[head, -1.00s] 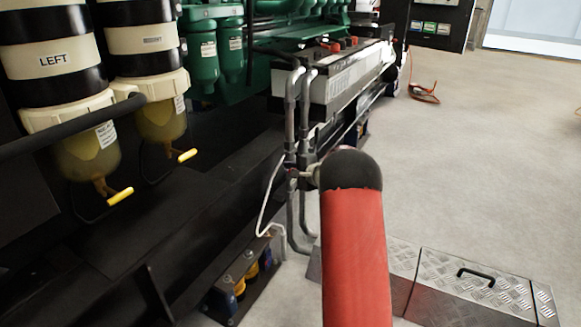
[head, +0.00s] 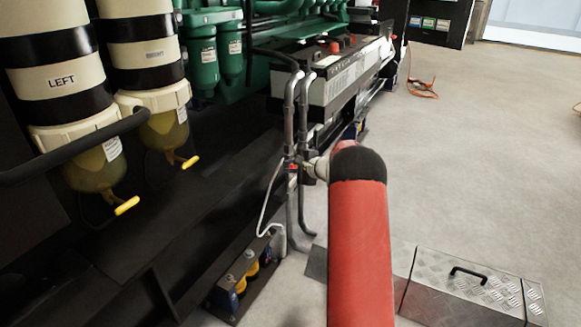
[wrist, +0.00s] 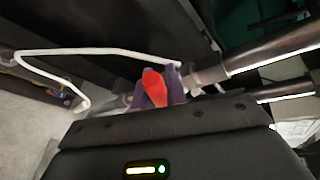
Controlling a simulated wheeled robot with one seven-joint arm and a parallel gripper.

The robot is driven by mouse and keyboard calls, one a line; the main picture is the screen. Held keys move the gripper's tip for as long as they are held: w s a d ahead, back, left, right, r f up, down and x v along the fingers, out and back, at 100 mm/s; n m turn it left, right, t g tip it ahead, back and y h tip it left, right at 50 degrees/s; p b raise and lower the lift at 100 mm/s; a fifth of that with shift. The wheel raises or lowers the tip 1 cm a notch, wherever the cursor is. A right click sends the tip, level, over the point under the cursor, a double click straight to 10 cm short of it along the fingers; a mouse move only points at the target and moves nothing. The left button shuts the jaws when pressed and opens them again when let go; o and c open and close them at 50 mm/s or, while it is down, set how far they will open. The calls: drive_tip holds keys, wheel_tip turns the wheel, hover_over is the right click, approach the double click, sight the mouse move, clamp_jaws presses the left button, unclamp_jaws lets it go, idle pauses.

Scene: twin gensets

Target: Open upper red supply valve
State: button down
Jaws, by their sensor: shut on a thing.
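The red valve handle (wrist: 155,88) shows in the wrist view between the dark fingertips of my gripper (wrist: 160,86), which is shut on it. The handle sits at a joint in a grey pipe (wrist: 275,50). In the head view a small bit of red valve (head: 291,166) shows on the vertical grey pipes (head: 290,110), just left of my wrist. My red and black arm covers the area to the right of it, and my fingers are mostly hidden there. How far the handle is turned I cannot tell.
A thin white tube (head: 266,200) bends down close to the pipes. Left stand two filter bowls with yellow drain handles (head: 127,206). A battery box (head: 335,75) is behind the pipes. A metal plate step (head: 470,285) lies on the floor at right.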

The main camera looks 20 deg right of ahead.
drive_tip(key=c, duration=1.4)
unclamp_jaws()
